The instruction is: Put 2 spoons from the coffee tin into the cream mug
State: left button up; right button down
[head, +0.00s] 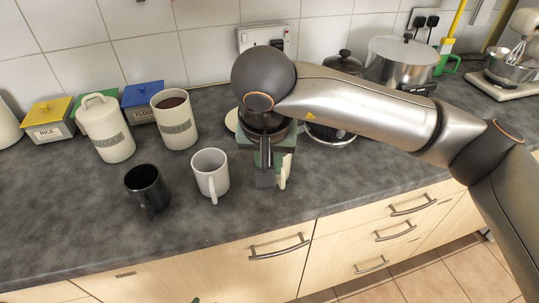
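The cream mug (210,172) stands upright on the dark worktop, its handle toward the front. An open cream tin (176,128) with dark brown contents, which looks like the coffee tin, stands behind it to the left. A similar tin with a lid (106,135) stands left of that. My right gripper (265,182) points down to the right of the cream mug, apart from it, in front of a green object (288,145). Its fingers are seen edge-on, so I cannot tell whether they are open or hold anything. I see no spoon clearly. My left gripper is out of view.
A black mug (146,188) stands left of the cream mug. Yellow-lidded (48,120) and blue-lidded (140,97) boxes stand along the wall. A steel pot (400,62) is at the back right, behind my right arm. The worktop's front left is clear.

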pick_arm(q)
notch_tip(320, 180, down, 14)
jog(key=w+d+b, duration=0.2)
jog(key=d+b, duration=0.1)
jog(key=b, duration=1.5)
pick_arm(e)
jog(key=y+p, duration=0.1)
jog(key=p, duration=0.3)
jog(key=r+y+p, duration=0.1)
jog(key=y+p, duration=0.1)
jog(key=p, duration=0.3)
jog(key=r+m+y+p, duration=0.1)
jog(key=p, duration=0.4)
jog(key=shift+d+r+t+y, duration=0.2)
jog(key=shift+d+t+y, duration=0.1)
jog(key=shift+d+y, duration=0.1)
jog(key=h+p, duration=0.1)
jog(key=p, duration=0.1)
jog(key=r+h+p, duration=0.1)
jog(key=h+p, duration=0.1)
jog(key=shift+a+n, duration=0.3)
jog(key=shift+a, duration=0.05)
jog(key=shift+a+h+p, duration=0.1)
jog(key=shift+h+p, duration=0.7)
jog(key=shift+p, duration=0.05)
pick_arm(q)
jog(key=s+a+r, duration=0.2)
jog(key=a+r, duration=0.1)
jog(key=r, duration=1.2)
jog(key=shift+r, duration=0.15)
